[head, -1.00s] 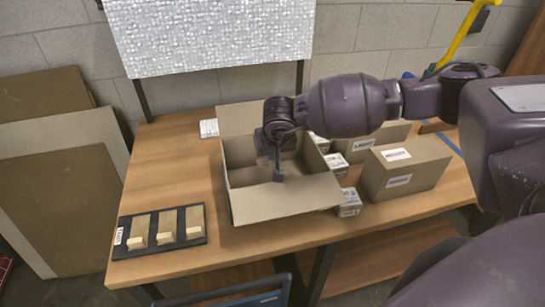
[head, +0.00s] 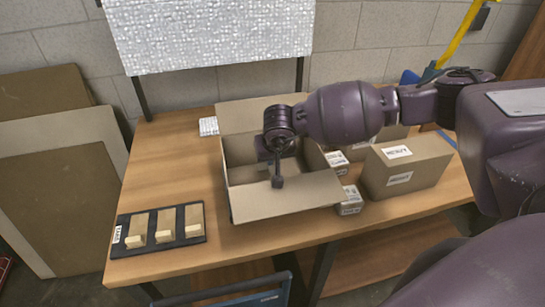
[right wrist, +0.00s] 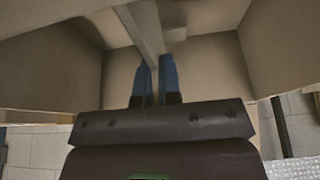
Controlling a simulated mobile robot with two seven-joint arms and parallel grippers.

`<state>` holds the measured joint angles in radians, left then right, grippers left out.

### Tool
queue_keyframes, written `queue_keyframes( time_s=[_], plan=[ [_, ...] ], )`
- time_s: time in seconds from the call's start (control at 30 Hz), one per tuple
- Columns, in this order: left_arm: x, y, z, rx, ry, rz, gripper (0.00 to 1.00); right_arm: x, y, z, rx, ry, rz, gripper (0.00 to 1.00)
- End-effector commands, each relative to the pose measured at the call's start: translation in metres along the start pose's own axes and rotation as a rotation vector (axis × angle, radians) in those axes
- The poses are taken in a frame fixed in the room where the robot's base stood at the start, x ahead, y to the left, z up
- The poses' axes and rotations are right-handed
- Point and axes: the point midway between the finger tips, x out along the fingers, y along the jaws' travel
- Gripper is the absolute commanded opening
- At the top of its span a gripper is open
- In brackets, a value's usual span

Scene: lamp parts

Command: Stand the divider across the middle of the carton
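The open carton (head: 275,203) stands on the table with its flaps folded out. My right gripper (head: 277,182) reaches down over the inside of the carton. In the right wrist view its two blue fingers (right wrist: 156,78) are close together with a thin tan panel edge between them. This looks like the divider (right wrist: 146,28), held on edge inside the carton. Carton walls (right wrist: 210,72) rise around the fingers. In the head view the divider is hidden by the gripper and arm, and I cannot tell if it touches the carton floor. My left gripper is out of view.
A black tray (head: 160,241) with three tan pieces lies at the front left. A closed labelled box (head: 415,175) and several small white-labelled boxes (head: 350,207) stand right of the carton. The table left of the carton (head: 165,165) is mostly clear.

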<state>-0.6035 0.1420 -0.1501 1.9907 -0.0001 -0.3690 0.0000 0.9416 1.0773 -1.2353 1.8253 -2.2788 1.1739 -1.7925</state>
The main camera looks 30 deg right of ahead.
Motion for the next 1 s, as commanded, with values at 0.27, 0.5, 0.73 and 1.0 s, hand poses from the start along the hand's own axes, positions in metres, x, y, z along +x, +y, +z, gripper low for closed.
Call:
queue_keyframes(
  time_s=[0.27, 0.5, 0.73, 1.0],
  plan=[
    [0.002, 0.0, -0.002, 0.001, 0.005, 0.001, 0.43, 0.005, 0.001, 0.006, -0.002, -0.009, 0.004, 0.3],
    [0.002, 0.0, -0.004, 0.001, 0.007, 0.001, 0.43, 0.005, 0.002, 0.006, -0.003, -0.011, 0.006, 0.3],
    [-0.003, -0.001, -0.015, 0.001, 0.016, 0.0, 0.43, -0.017, 0.001, 0.0, -0.004, -0.007, 0.003, 0.3],
    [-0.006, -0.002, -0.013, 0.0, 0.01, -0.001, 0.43, -0.072, 0.0, -0.002, -0.004, -0.004, 0.001, 0.3]
  ],
)
